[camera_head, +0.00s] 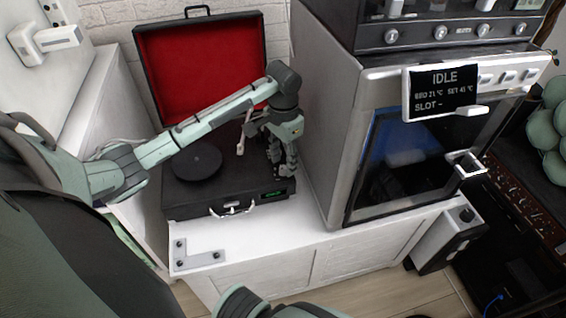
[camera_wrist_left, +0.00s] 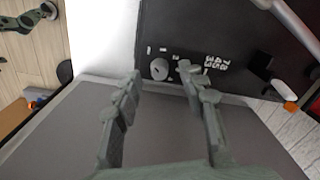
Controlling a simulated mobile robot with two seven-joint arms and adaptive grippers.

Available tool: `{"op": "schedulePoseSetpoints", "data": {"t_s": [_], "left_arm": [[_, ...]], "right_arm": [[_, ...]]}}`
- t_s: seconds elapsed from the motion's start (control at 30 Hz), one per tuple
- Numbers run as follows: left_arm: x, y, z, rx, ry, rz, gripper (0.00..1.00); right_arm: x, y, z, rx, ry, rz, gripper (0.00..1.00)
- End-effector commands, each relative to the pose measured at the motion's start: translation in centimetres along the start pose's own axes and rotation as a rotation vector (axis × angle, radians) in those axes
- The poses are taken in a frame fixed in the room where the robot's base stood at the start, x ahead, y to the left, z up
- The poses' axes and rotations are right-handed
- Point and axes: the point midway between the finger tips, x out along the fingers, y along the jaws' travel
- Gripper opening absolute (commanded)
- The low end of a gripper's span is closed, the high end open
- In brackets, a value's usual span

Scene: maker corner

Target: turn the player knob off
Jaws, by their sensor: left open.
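The record player (camera_head: 187,193) is a black suitcase with its red-lined lid (camera_head: 205,62) open and a dark round platter (camera_head: 197,160). My left gripper (camera_head: 284,170) points down over the right part of its deck. In the left wrist view, the open left gripper (camera_wrist_left: 160,82) has a finger on each side of a small round grey knob (camera_wrist_left: 159,69) on the black deck. The fingers look apart from the knob; the exact height gap is unclear. In the head view the gripper hides the knob.
A 3D printer (camera_head: 400,190) with a display reading IDLE (camera_head: 441,91) stands close on the right of my left gripper. The white tonearm (camera_head: 242,138) is just left of the gripper. The cabinet top (camera_head: 260,238) in front is mostly clear, with a grey bracket (camera_head: 205,258).

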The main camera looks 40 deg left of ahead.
Motion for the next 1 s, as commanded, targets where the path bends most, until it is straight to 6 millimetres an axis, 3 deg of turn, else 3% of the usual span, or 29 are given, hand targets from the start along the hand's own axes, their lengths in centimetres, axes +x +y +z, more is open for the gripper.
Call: {"op": "schedulePoseSetpoints", "data": {"t_s": [0.3,0.5,1.0], "left_arm": [[-6.8,-0.1,-0.1,0.001,0.004,-0.002,0.41],[-9.7,-0.1,0.0,0.0,0.002,-0.002,0.41],[-10.6,0.0,0.1,0.001,-0.001,0.0,0.41]], "right_arm": [[0.0,-0.1,-0.1,0.001,0.001,-0.001,0.4],[0.0,-0.1,-0.1,0.001,0.001,-0.001,0.4],[0.0,-0.1,-0.1,0.001,0.001,-0.001,0.4]]}}
